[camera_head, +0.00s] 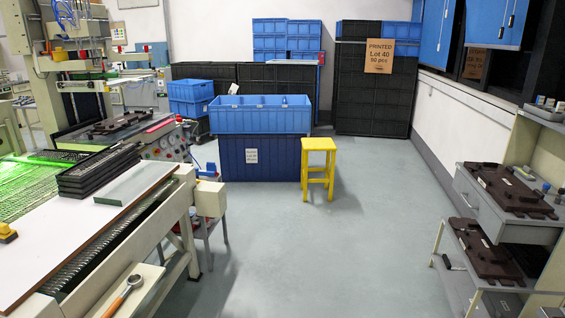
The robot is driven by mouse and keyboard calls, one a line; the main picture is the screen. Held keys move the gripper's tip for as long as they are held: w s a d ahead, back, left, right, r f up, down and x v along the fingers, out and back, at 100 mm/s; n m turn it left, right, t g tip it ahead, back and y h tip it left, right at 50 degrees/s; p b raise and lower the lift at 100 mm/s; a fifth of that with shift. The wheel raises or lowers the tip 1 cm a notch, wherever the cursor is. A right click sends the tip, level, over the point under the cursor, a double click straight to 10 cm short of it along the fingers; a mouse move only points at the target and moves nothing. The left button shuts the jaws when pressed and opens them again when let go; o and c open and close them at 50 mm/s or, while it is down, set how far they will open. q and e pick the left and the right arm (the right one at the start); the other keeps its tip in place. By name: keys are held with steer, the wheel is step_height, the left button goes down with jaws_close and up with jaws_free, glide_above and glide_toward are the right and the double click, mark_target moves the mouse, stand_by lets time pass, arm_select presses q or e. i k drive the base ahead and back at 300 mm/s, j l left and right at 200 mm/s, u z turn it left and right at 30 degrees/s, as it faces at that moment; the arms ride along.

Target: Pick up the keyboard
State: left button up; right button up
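No object is clearly recognisable as a keyboard from here. A stack of flat black pieces (98,172) lies on the white-topped table at the left; they could be keyboards or trays, but I cannot tell which. Neither of my grippers shows in the head view.
A glass-like slab (137,184) lies beside the stack on the white table (62,232). A blue bin (258,118) stands beyond, with a yellow stool (319,168) beside it. A shelf cart (507,222) with dark brown fixtures is at the right. The grey floor (330,255) between is clear.

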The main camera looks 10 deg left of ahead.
mark_target(88, 167)
steer(key=i, duration=1.4)
steer(key=i+u, duration=0.45)
steer(key=i+l+u, duration=0.2)
steer(key=i+u, duration=0.25)
steer(key=i+l+u, duration=0.85)
steer(key=i+l, duration=0.05)
steer(key=i, duration=0.05)
